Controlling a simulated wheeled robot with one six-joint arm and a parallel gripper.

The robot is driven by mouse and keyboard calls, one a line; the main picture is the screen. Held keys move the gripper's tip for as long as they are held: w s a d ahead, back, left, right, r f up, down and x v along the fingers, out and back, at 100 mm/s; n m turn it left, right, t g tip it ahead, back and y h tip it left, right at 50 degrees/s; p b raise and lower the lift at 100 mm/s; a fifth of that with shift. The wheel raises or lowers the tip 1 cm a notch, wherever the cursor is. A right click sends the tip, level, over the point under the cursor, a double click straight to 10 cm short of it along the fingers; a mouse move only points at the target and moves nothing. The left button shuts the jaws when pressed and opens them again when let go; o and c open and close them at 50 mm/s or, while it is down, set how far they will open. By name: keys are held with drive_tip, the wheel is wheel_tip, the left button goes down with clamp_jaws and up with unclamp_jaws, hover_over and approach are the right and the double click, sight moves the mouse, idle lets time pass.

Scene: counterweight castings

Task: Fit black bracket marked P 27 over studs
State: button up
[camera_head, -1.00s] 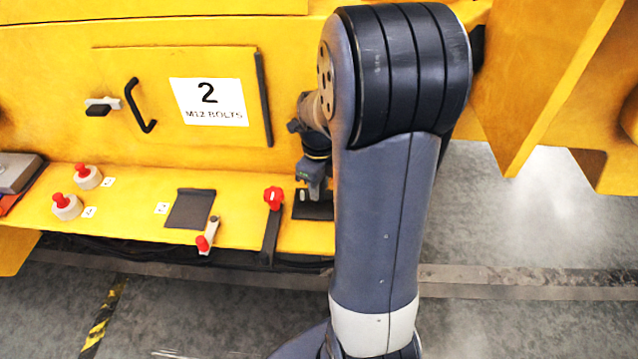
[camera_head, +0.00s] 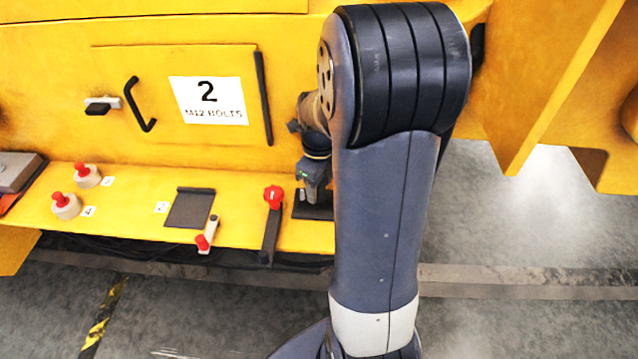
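My gripper (camera_head: 311,196) points down at the right end of the yellow ledge, partly hidden behind my own arm. Its fingertips are at a dark flat piece (camera_head: 322,212) on the ledge; I cannot tell whether they touch it or whether they are open or shut. A second dark plate with a raised back edge (camera_head: 189,209) lies flat on the ledge further left. No P 27 mark is readable on either piece, so I cannot tell which is the bracket. No studs can be made out clearly.
A black lever with a red knob (camera_head: 273,197) stands just left of my gripper. A small red-ended clamp (camera_head: 207,236) sits at the ledge's front edge. Two red-topped round pieces (camera_head: 66,206) stand at left. A yellow panel with a black handle (camera_head: 140,105) rises behind.

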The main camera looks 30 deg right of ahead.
drive_tip(key=shift+o, duration=0.4)
wheel_tip(320, 180, up, 10)
drive_tip(key=shift+r, duration=0.25)
wheel_tip(320, 180, up, 8)
drive_tip(key=p, duration=0.7)
drive_tip(key=shift+r+p, duration=0.15)
drive_tip(key=shift+p, duration=0.15)
drive_tip(key=shift+f, duration=0.2)
wheel_tip(320, 180, down, 8)
drive_tip(key=b, duration=0.7)
drive_tip(key=shift+r, duration=0.15)
drive_tip(key=shift+r, duration=0.15)
